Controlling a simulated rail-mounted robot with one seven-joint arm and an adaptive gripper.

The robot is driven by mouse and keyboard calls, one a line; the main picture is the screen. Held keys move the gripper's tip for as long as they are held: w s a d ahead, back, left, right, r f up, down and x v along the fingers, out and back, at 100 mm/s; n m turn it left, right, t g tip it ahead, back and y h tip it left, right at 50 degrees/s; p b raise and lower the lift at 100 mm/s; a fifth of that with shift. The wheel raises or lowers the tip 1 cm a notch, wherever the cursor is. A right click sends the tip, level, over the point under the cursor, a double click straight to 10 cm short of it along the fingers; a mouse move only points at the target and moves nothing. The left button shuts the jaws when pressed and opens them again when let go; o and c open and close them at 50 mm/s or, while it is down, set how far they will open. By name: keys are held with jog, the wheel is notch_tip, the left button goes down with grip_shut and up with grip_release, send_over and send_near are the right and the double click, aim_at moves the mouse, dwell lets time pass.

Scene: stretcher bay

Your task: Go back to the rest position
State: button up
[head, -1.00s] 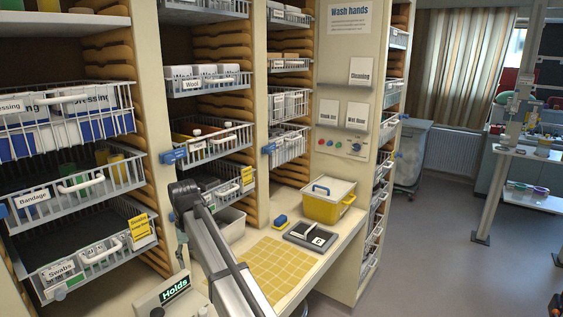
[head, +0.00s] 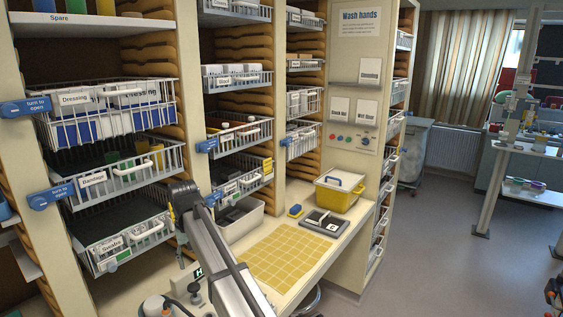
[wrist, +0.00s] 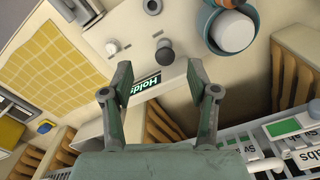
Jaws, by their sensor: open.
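My gripper (wrist: 157,88) is open and empty in the wrist view. In the head view my arm rises from the bottom edge to a dark joint in front of the lower middle baskets.
The swabs basket (head: 128,242) is close left of my arm, with dressing (head: 105,115) and bandage baskets above. The counter right of my arm holds a yellow grid mat (head: 285,257), a yellow box (head: 338,199), a scale (head: 326,223) and a blue sponge (head: 295,211). Floor at right is clear.

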jog(key=s+d+f+m, duration=0.1)
jog(key=s+d+f, duration=0.1)
jog(key=d+f, duration=1)
jog(key=s+d+f+m, duration=0.2)
jog(key=s+d+f, duration=0.1)
jog(key=d+f, duration=0.85)
jog(key=s+d+f+m, duration=0.1)
jog(key=s+d+f, duration=0.5)
jog(key=d, duration=0.4)
jog(key=s+d+f+m, duration=0.1)
jog(key=s+d+f, duration=0.4)
jog(key=s+d, duration=0.35)
jog(key=s+d+f+g+b, duration=0.1)
jog(key=s+f+g+b, duration=0.5)
jog(key=s+f, duration=2.2)
jog(key=s+b, duration=0.2)
jog(key=b, duration=0.2)
jog(key=shift+d+f+g, duration=0.2)
jog(key=shift+f+g, duration=0.2)
